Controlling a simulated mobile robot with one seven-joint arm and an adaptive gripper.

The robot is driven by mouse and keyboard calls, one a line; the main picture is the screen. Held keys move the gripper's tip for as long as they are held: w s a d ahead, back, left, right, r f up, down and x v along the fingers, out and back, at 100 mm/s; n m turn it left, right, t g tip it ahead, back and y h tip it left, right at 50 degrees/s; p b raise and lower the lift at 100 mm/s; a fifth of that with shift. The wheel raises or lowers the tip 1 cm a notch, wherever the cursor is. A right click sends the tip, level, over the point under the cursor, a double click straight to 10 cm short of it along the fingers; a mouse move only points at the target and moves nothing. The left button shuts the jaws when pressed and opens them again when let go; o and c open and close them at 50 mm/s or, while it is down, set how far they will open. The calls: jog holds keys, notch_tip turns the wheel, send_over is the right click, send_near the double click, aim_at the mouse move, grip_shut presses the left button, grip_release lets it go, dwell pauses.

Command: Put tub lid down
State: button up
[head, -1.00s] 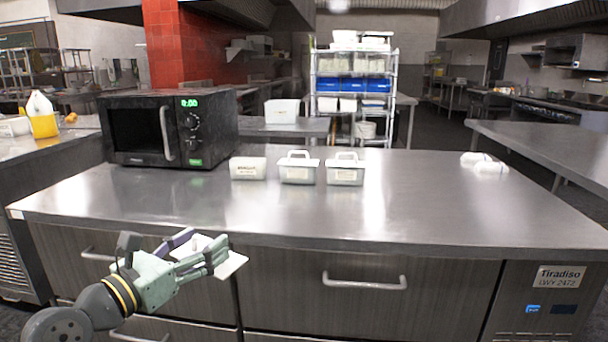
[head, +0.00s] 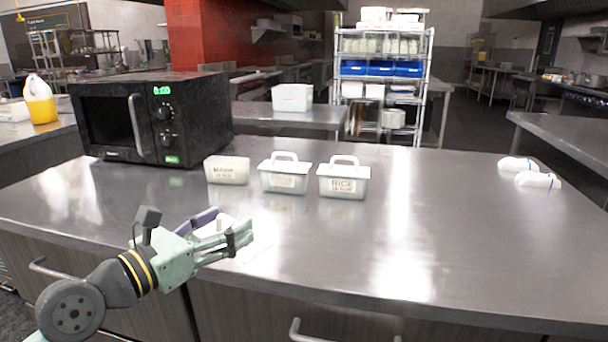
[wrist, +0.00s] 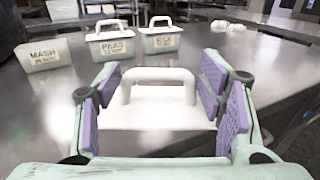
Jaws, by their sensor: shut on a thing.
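My gripper (head: 240,232) is shut on the white tub lid (wrist: 155,140), with its purple-padded fingers either side of the lid's arched handle (wrist: 158,74). The lid (head: 262,247) is level, at the front part of the steel counter. I cannot tell whether its underside touches the counter. The tub marked MASH (head: 227,171) stands open, without a lid, beyond my gripper; it is also at the left of the wrist view (wrist: 43,55).
Two lidded tubs, PEAS (head: 284,180) and RICE (head: 343,183), stand right of the open tub. A black microwave (head: 150,118) is at the left. Two white items (head: 537,180) lie far right. The counter (head: 420,240) is clear at centre and right.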

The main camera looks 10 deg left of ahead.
jog(key=shift+w+d, duration=0.1)
jog(key=shift+w, duration=0.25)
jog(key=w+p, duration=0.2)
jog(key=w, duration=0.3)
jog(key=w+p, duration=0.2)
jog(key=w, duration=0.3)
jog(key=w+d+f+p, duration=0.1)
jog(key=w+p, duration=0.1)
jog(key=w, duration=0.3)
jog(key=shift+w+d+f, duration=0.1)
jog(key=shift+w, duration=0.15)
jog(key=shift+w+f, duration=0.1)
jog(key=shift+w, duration=0.1)
notch_tip(320, 180, down, 4)
jog(key=shift+r+p, duration=0.25)
jog(key=shift+p, duration=0.5)
jog(key=shift+f, duration=0.1)
jog(key=shift+f+b, duration=0.3)
jog(key=shift+b, duration=0.25)
jog(key=shift+f+b, duration=0.25)
jog(key=shift+b, duration=0.1)
